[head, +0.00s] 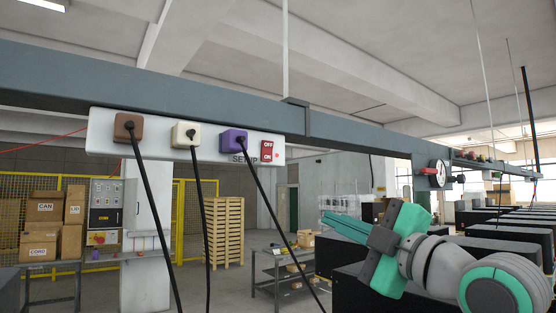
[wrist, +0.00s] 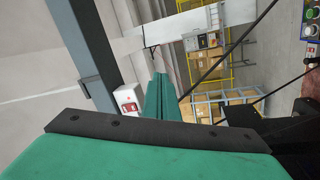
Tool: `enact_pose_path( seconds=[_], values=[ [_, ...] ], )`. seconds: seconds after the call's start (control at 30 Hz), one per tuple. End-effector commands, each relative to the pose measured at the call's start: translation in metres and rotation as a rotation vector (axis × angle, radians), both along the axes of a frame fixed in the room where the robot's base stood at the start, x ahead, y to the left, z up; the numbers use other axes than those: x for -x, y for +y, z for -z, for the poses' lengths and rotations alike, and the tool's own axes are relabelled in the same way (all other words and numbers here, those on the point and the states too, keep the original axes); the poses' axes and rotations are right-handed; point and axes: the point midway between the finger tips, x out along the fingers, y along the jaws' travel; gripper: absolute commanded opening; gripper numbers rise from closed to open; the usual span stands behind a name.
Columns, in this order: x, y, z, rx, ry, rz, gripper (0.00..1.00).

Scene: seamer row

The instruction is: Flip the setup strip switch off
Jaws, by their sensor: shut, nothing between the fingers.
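The white setup strip (head: 217,155) is fixed along the grey overhead beam in the head view. Brown, cream and purple plugs sit in it, with black cords hanging down. Its red switch (head: 266,151), marked OFF above and ON below, is at the right end beside a small red spot. The switch also shows in the wrist view (wrist: 128,100), left of the fingers. My gripper (head: 326,224) is shut and empty, fingers pointing left, lower right of the switch in the head view and apart from it. Which way the rocker is pressed is too small to tell.
The beam (head: 352,139) runs across above my gripper. The purple plug's cord (head: 275,222) hangs left of the fingertips. A grey bench (head: 283,270), black machines and another beam-mounted box (head: 432,174) stand farther off.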

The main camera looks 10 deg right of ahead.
Motion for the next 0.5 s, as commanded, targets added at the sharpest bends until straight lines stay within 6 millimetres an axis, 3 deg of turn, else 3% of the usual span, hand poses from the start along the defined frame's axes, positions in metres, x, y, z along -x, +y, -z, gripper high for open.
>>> enact_pose_path(
  seconds=[0.03,0.2,0.33,0.5],
  values=[
    [0.016,0.005,-0.024,0.056,-0.016,0.0,0.0],
    [0.061,0.026,-0.079,0.231,-0.041,-0.003,0.0],
    [0.088,0.041,-0.105,0.333,-0.052,-0.002,0.0],
    [0.106,0.051,-0.121,0.404,-0.059,-0.001,0.0]
  ],
)
